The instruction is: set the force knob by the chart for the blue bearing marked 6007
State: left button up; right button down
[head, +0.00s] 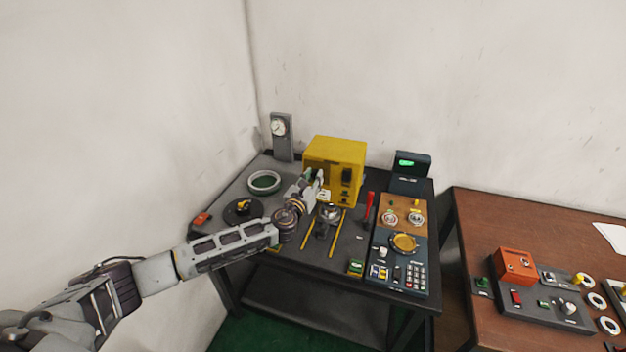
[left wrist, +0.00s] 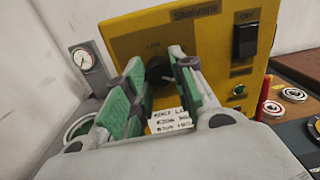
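The yellow machine box (head: 335,158) stands at the back of the dark table. In the left wrist view its front (left wrist: 215,60) carries a dark round knob (left wrist: 160,72) with the word LOW above it. A white chart card (left wrist: 172,124) with printed rows sits below the knob, partly hidden by my fingers; its values are too blurred to read surely. My left gripper (left wrist: 158,62), also in the head view (head: 318,180), has its green-padded fingers on either side of the knob. I cannot tell whether they touch it. I cannot make out a blue bearing or a 6007 mark. My right gripper is out of view.
A black switch (left wrist: 245,38) and green lamp (left wrist: 239,90) are right of the knob. A dial gauge (head: 280,128) stands behind a grey ring (head: 264,181). A red lever (head: 369,208) and a control panel (head: 401,245) are at right. A brown table (head: 520,225) stands further right.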

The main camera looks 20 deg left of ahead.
pick_arm(q)
jog(key=shift+c, duration=0.9)
